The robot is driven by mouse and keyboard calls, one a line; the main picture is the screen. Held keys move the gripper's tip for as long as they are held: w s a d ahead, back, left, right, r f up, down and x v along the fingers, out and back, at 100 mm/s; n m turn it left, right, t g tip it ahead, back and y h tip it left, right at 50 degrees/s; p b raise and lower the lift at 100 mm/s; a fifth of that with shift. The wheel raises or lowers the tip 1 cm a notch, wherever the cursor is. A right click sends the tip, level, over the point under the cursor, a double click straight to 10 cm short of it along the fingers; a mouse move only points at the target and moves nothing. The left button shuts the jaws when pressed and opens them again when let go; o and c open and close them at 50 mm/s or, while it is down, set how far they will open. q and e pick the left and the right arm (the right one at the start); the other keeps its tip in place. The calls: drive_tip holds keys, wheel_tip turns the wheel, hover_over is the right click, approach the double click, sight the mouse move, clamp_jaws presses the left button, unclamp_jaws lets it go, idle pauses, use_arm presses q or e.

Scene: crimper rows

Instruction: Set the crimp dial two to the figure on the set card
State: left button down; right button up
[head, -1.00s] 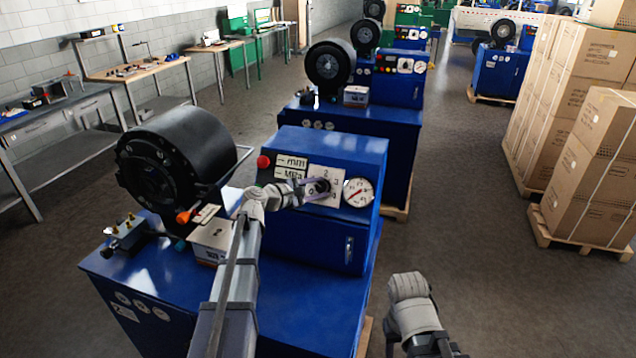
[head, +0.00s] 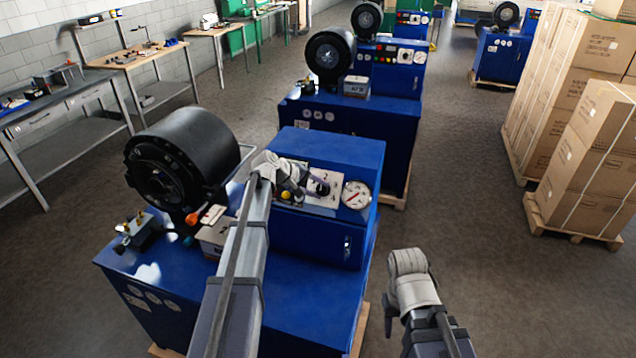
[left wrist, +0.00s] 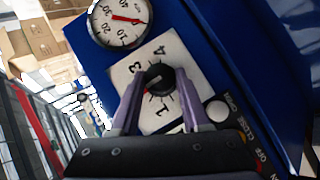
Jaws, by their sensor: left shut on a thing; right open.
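The crimp dial, a black knob (head: 320,188) on a white number plate (left wrist: 128,75), sits on the front panel of the nearest blue crimper (head: 330,150). My left gripper (head: 312,185) is shut on this knob. In the left wrist view its two purple fingers lie on either side of the knob (left wrist: 158,78). Figures 4, 3 and 1 show on the plate, upside down; the knob's pointer is too small to read surely. I cannot make out a figure on any set card. My right gripper (head: 412,285) is open, away from the machine; its fingertips are hardly visible.
A round pressure gauge (head: 356,195) is beside the dial. A black crimp head (head: 180,160), an orange-tipped lever (head: 192,219) and a white box (head: 215,235) are left of my arm. More crimpers stand behind. Cartons (head: 585,165) stand right across clear floor.

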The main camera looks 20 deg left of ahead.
use_arm(q)
drive_tip(key=m+y+p, duration=0.1)
drive_tip(key=m+g+p, duration=0.1)
drive_tip(key=m, duration=0.1)
drive_tip(key=shift+d+r+y+p, duration=0.15)
drive_tip(key=shift+r+y+p, duration=0.15)
drive_tip(key=shift+y, duration=0.1)
drive_tip(key=shift+f+m+g+y+p, duration=0.1)
drive_tip(key=shift+m+g+y+p, duration=0.5)
drive_tip(key=shift+m, duration=0.4)
drive_tip(key=shift+d+m+y+p, duration=0.2)
drive_tip(key=shift+m+y+p, duration=0.3)
drive_tip(key=shift+m+y, duration=0.3)
drive_tip(key=shift+f+m+y, duration=0.1)
drive_tip(key=shift+m+y, duration=0.7)
drive_tip(key=shift+m, duration=0.4)
drive_tip(key=shift+c, duration=1.9)
unclamp_jaws()
drive_tip(key=shift+p, duration=0.3)
